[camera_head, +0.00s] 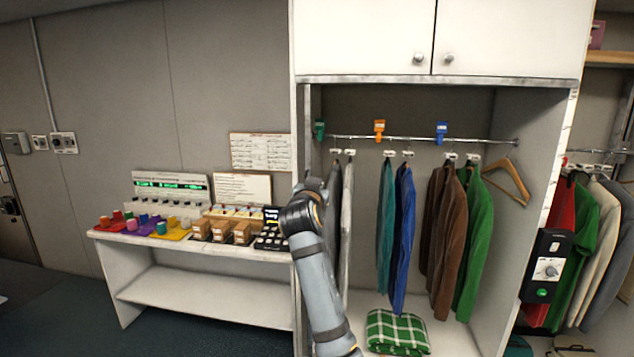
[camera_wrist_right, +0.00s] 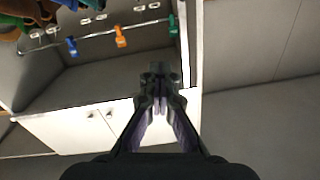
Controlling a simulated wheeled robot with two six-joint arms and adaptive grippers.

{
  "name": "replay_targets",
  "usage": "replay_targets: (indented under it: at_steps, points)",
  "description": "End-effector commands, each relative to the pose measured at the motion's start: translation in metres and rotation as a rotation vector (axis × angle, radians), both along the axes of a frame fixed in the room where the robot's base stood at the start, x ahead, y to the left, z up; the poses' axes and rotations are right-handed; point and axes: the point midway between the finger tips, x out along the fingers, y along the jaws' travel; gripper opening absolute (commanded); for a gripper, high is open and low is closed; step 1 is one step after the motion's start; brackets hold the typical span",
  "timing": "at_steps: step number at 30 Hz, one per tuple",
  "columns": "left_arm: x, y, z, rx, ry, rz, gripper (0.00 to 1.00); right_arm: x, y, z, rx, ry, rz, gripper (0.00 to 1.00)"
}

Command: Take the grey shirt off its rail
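A light grey garment (camera_head: 347,225) and a darker grey one (camera_head: 334,230) hang side by side at the left end of the wardrobe rail (camera_head: 420,139). My arm partly covers them in the head view. Another grey garment (camera_head: 608,235) hangs on a separate rail at the far right. My right gripper (camera_wrist_right: 160,80) points towards the wardrobe in the right wrist view, which is upside down. Its fingers converge at the tips, with nothing visible between them. In the head view its fingers are hidden behind my wrist, in front of the wardrobe's left side. My left gripper is out of view.
Teal, blue, brown and green garments and an empty wooden hanger (camera_head: 507,178) share the wardrobe rail. Green, orange (camera_head: 379,130) and blue clips mark it. A folded green checked cloth (camera_head: 397,332) lies below. A bench (camera_head: 200,245) with small items stands left.

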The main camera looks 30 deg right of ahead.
Motion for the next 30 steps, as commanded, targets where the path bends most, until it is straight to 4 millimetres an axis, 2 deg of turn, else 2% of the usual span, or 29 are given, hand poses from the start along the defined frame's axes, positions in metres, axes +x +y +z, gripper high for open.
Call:
replay_targets:
  at_steps: [4,21,30]
  points:
    - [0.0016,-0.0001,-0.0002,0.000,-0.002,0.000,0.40,-0.0004,-0.0001,0.0014,-0.002,-0.004,0.000,0.02]
    - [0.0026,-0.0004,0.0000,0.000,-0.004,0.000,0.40,-0.0007,-0.0002,0.0030,-0.004,-0.007,-0.001,0.80]
    - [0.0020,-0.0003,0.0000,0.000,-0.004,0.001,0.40,-0.0010,0.0000,0.0030,-0.004,-0.007,-0.001,0.80]
